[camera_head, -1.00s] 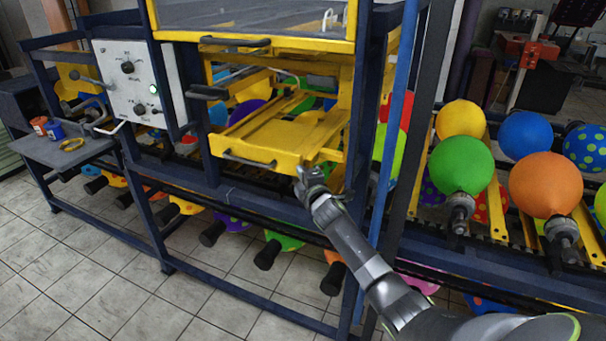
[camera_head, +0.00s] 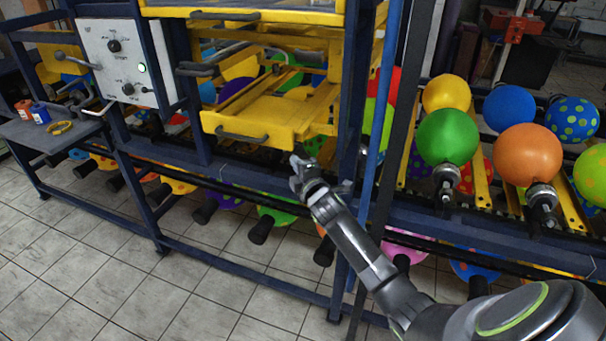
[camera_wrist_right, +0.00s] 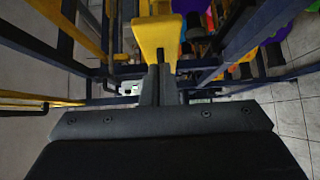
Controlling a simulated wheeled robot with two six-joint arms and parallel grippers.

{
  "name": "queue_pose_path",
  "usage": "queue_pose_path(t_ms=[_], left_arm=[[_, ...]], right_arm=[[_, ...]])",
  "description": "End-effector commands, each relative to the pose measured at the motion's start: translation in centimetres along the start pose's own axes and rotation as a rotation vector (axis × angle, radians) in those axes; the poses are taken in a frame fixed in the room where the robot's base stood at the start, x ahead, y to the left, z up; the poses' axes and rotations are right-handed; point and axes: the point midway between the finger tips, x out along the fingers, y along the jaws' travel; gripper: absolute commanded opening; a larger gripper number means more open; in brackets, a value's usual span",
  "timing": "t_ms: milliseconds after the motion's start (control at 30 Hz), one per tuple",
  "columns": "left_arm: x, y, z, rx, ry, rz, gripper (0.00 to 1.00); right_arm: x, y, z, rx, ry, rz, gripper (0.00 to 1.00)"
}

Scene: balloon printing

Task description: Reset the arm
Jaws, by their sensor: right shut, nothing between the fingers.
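My right arm comes in from the lower right in the head view. Its gripper (camera_head: 298,168) is in front of the machine frame, just below the yellow drawer (camera_head: 255,118) and its dark handle (camera_head: 242,135). The gripper is shut and empty. In the right wrist view the closed dark fingers (camera_wrist_right: 158,78) point toward a yellow part (camera_wrist_right: 156,36); whether they touch it I cannot tell. My left gripper is not in view.
The blue frame (camera_head: 185,160) runs across, with balloons on holders below. A green balloon (camera_head: 448,137) and an orange balloon (camera_head: 528,154) stand at right. A control panel (camera_head: 124,62) and a shelf with a yellow ring (camera_head: 60,128) are at left. The tiled floor in front is clear.

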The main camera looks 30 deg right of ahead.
Motion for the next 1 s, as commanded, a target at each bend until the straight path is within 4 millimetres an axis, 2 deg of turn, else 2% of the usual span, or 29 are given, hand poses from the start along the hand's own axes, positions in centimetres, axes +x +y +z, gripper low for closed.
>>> queue_pose_path(t_ms=[100,300,667,767,833,967,1000], left_arm=[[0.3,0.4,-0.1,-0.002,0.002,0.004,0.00],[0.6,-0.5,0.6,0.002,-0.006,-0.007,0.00],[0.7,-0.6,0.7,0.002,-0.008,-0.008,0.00],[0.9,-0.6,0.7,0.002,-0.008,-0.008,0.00],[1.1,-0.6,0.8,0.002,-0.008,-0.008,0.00],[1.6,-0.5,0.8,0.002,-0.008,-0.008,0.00],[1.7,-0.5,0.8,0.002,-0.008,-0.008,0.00]], right_arm=[[-1.8,-0.1,0.0,-0.001,0.000,0.001,0.00],[-3.7,-0.1,0.0,-0.001,0.000,0.001,0.00],[-4.5,-0.4,0.1,0.004,-0.001,-0.007,0.00],[-4.7,-3.0,0.4,0.040,-0.011,-0.051,0.00],[-5.3,-6.5,0.9,0.093,-0.025,-0.111,0.00],[-7.7,-15.6,2.1,0.233,-0.078,-0.266,0.00],[-8.8,-18.5,2.5,0.282,-0.099,-0.315,0.00]])
